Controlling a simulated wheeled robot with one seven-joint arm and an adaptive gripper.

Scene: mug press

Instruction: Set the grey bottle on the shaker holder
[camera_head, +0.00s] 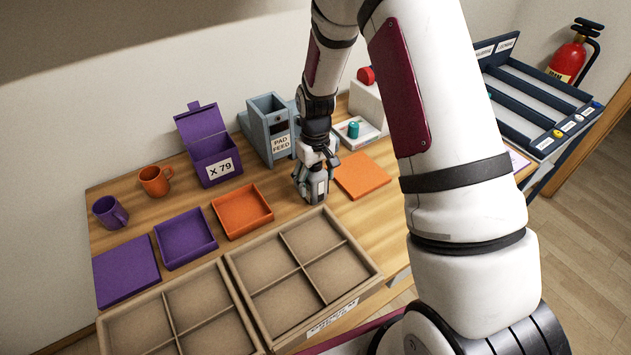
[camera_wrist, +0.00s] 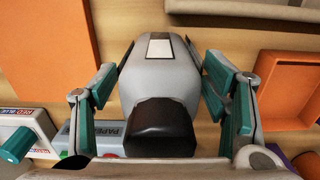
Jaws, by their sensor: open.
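The grey bottle (camera_wrist: 160,82) has a black cap (camera_wrist: 160,125) and a pale label, and stands between my fingers in the wrist view. My gripper (camera_wrist: 160,65) is open, with grey and teal fingers on either side of the bottle and narrow gaps beside it. In the head view my gripper (camera_head: 313,183) is low over the table, right of the orange tray, and mostly hides the bottle. I cannot pick out the shaker holder for certain in either view.
An orange tray (camera_head: 242,211) and an orange mat (camera_head: 361,175) flank my gripper. Behind are a grey pad feeder (camera_head: 269,127) and a teal-knobbed box (camera_head: 353,130). Divided crates (camera_head: 373,273) stand in front. Purple items and two mugs are at left.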

